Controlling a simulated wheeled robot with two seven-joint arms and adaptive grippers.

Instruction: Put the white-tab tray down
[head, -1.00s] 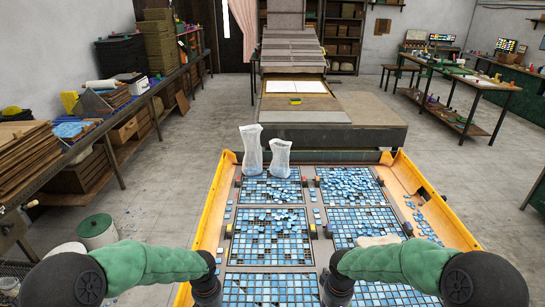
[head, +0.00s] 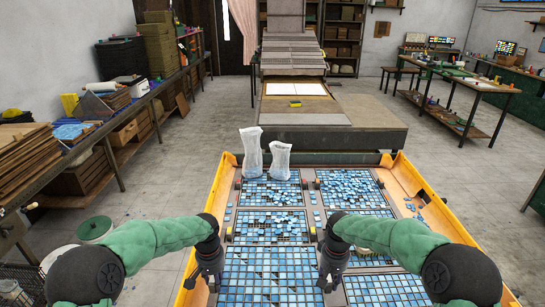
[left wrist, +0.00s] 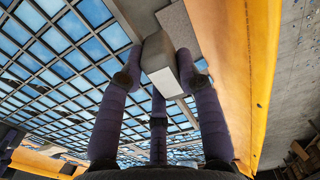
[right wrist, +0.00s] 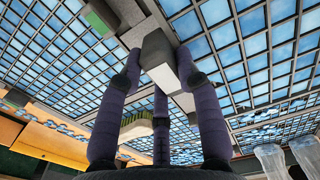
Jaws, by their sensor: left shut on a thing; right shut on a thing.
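The white-tab tray (head: 265,278) is a dark grid filled with blue tiles, at the near left of the yellow-walled table in the head view. My left gripper (head: 210,277) is shut on a grey tab with a white end face (left wrist: 157,62) at its left side. My right gripper (head: 330,277) is shut on the matching tab at its right side, which shows in the right wrist view (right wrist: 162,62). The tray spans level between both grippers. I cannot tell whether its underside touches the table.
The yellow wall (head: 205,222) runs close beside my left gripper. Other tile trays lie beyond (head: 270,226) and to the right (head: 385,292), some with loose tiles. Two translucent bags (head: 251,153) stand at the far left of the table.

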